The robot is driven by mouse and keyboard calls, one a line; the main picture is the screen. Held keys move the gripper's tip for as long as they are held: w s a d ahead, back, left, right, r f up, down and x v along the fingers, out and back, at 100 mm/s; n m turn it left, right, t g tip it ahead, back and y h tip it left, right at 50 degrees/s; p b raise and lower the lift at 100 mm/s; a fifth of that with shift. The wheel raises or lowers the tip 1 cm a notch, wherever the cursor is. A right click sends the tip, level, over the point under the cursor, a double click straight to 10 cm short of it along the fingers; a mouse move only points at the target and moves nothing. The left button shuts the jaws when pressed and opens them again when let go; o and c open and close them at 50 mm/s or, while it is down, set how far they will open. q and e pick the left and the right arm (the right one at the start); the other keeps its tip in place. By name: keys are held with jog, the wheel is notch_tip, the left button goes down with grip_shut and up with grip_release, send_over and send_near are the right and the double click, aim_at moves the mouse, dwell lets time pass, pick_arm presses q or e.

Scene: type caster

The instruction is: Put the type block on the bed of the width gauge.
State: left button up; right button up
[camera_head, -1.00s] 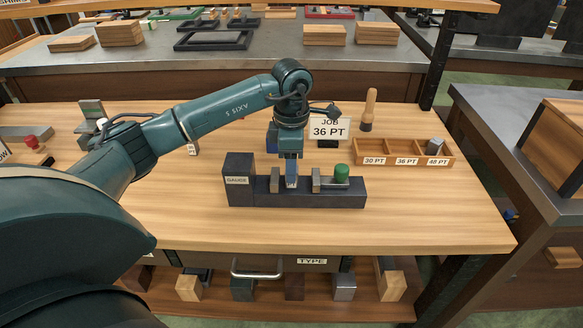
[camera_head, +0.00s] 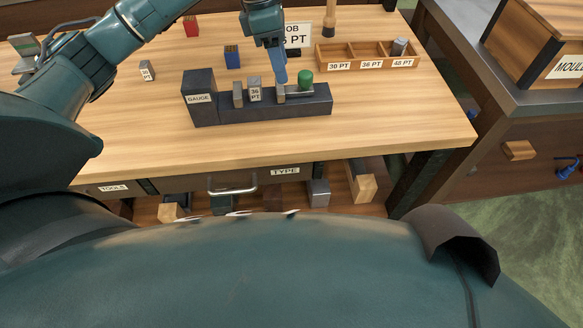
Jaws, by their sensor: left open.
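The width gauge (camera_head: 215,114) is a long dark block near the table's front, labelled GAUGE on its tall left end. A grey type block (camera_head: 255,89) with a white label reading about 36 PT stands upright on its bed. It is between a grey upright jaw (camera_head: 238,96) on its left and the slide with a green knob (camera_head: 305,77) on its right. My left gripper (camera_head: 279,77) is open, pointing down at the slide's upright plate, just right of the block and apart from it. I cannot tell whether its fingertips touch the slide. My right gripper is not in view.
A wooden tray (camera_head: 326,56) with 30, 36 and 48 PT compartments stands at the back right; a grey piece (camera_head: 400,46) is in the 48 PT one. A small labelled block (camera_head: 147,70) and a blue block (camera_head: 232,57) stand left. The table front is clear.

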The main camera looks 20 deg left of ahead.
pick_arm(q)
jog(key=s+d+f+g+h, duration=0.1)
jog(key=s+d+f+h, duration=0.25)
jog(key=d, duration=0.45)
jog(key=s+d+r+n+t+h, duration=0.1)
jog(key=s+d+r+n+h, duration=0.2)
jog(key=d+n+h, duration=0.3)
jog(key=s+d+r+n+t+h, duration=0.1)
jog(key=s+d+r+n+h, duration=0.25)
jog(key=d+h, duration=0.5)
jog(key=w+a+f+n+t+y, duration=0.1)
jog(key=a+f+n+t+y, duration=0.25)
jog(key=n+t, duration=0.65)
jog(key=w+a+f+n+t+y, duration=0.25)
jog(key=n+t+y, duration=0.35)
jog(key=n, duration=0.8)
jog(key=s+a+f+n+g+y, duration=0.2)
jog(key=s+f+n, duration=0.3)
jog(key=f, duration=0.3)
jog(key=s+a+f+n+g+y, duration=0.2)
jog(key=s+a+f+n+y, duration=0.1)
jog(key=s+f+n, duration=0.3)
notch_tip(320, 180, down, 2)
jog(key=shift+a+f+n+g+y, duration=0.15)
jog(key=shift+a+n+g+y, duration=0.2)
jog(key=shift+n+y, duration=0.6)
